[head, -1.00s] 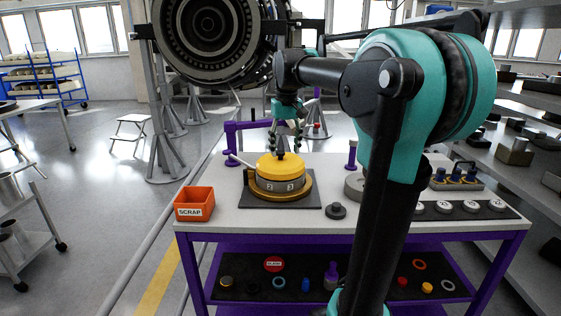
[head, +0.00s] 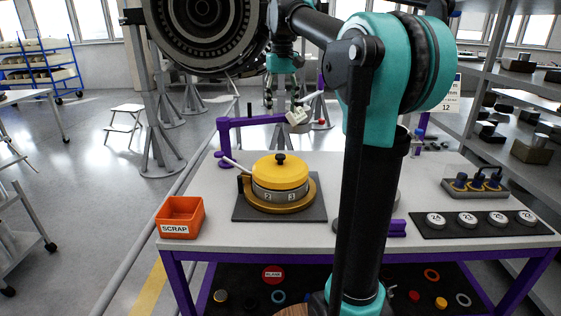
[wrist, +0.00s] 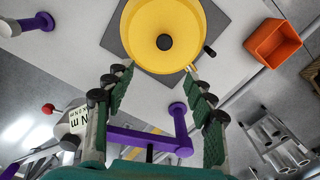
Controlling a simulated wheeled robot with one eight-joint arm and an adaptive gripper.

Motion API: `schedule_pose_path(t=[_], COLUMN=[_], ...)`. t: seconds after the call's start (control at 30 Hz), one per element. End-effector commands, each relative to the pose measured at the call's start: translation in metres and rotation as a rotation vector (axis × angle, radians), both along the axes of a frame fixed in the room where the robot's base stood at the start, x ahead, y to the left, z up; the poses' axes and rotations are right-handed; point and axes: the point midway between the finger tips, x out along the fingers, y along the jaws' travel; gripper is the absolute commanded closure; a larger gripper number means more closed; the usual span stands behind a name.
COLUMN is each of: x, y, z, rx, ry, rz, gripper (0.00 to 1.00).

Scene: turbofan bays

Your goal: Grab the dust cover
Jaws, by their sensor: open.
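The dust cover (head: 280,171) is a round yellow cap with a black knob on top. It sits on a grey numbered ring (head: 279,194) with a bronze-coloured base, on a dark square mat. My gripper (head: 282,102) is open and empty, hanging above and apart from the cover in the head view. In the wrist view the yellow cover (wrist: 163,38) is at the top centre, its upper edge cut off. There, the open fingers of my gripper (wrist: 155,80) spread on both sides below it, with nothing between the pads touching them.
A purple bracket (head: 250,122) rises behind the cover. An orange SCRAP bin (head: 180,217) stands to its left on the white bench. Numbered white discs (head: 468,219) and a blue-knobbed block (head: 478,187) lie at right. A large engine (head: 208,30) hangs behind.

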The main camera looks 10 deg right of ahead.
Motion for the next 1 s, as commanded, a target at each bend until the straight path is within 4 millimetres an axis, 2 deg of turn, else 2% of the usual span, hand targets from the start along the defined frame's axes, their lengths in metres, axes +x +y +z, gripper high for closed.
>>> schedule_pose_path(t=[0.5, 0.63, 0.87, 1.0], x=[-0.001, -0.001, -0.003, -0.008], y=[0.001, 0.001, 0.002, 0.006], z=[-0.095, -0.111, -0.125, -0.144], rx=[0.000, 0.000, 0.000, 0.000], ry=[0.000, 0.000, 0.000, 0.000], rz=[0.000, 0.000, 0.000, 0.000], gripper=[0.45, 0.45, 0.45, 0.45])
